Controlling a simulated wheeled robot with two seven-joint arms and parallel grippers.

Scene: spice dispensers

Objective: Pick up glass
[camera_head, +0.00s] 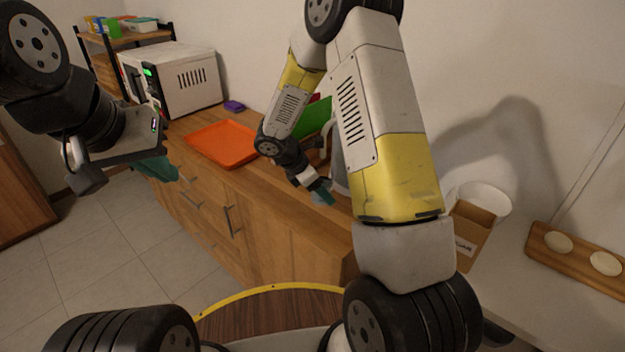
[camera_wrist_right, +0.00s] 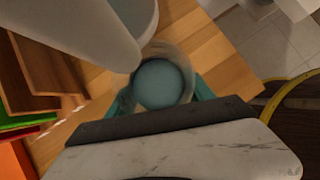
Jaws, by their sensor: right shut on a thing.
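The glass is a clear round cup with a bluish base, seen from above in the right wrist view (camera_wrist_right: 160,84). It stands over the wooden counter between the teal fingers of my right gripper (camera_wrist_right: 162,98), which is shut on it. In the head view my right gripper (camera_head: 322,192) is low at the counter, and the glass is small and mostly hidden by the fingers there.
An orange tray (camera_head: 215,145) lies on the counter, with a purple item (camera_head: 234,106) and a white microwave (camera_head: 175,80) behind. A green board (camera_head: 315,118) stands close behind my right arm. A cardboard box (camera_head: 474,232) and white bowl (camera_head: 485,197) are at the right.

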